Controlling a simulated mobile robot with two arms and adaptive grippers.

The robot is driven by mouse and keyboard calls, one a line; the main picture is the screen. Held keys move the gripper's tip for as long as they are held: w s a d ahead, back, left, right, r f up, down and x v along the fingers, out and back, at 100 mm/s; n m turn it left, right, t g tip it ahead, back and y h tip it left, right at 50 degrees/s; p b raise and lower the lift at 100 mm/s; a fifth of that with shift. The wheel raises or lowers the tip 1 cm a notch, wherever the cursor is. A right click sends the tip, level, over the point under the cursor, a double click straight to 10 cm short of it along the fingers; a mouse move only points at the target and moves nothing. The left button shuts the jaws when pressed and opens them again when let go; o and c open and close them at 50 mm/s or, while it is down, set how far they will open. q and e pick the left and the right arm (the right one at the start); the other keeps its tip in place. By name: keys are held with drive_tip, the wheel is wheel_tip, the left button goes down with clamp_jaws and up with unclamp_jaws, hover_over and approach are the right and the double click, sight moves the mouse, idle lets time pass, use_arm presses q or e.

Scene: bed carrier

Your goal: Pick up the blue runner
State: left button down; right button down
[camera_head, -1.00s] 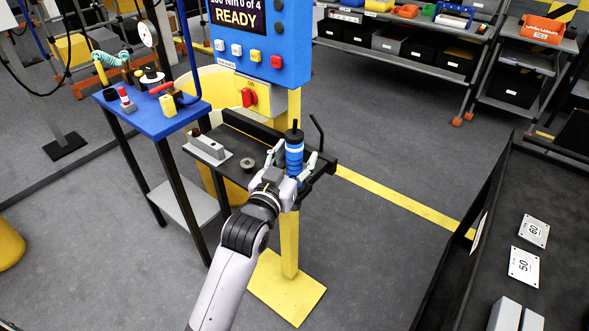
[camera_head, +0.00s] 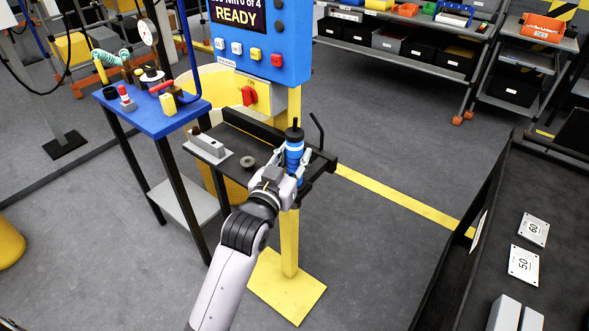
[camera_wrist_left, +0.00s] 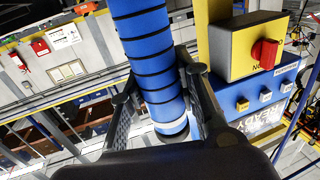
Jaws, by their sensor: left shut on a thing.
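The blue runner (camera_head: 293,152) is a blue cylinder with dark rings, a pale band and a black top. It stands upright at the right end of the small dark table (camera_head: 262,160) in the head view. My left gripper (camera_head: 290,180) is shut on it, with a finger on each side. The left wrist view shows the blue runner (camera_wrist_left: 150,60) between the two dark fingers of my left gripper (camera_wrist_left: 160,105). Its lower end is partly hidden by the gripper in the head view. My right gripper is not in view.
A blue panel (camera_head: 290,55) on a yellow post stands behind the small table. A grey block (camera_head: 208,147) and a dark ring (camera_head: 247,163) lie on the table. A blue side table (camera_head: 140,120) with tools stands left. A dark-walled surface with plates (camera_head: 523,265) is at right.

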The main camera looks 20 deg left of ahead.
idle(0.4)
use_arm(q)
drive_tip(key=shift+r, duration=0.15)
drive_tip(key=shift+r, duration=0.15)
wheel_tip(320, 180, up, 20)
drive_tip(key=p, duration=0.1)
idle(0.5)
drive_tip(key=shift+f, duration=0.2)
idle(0.5)
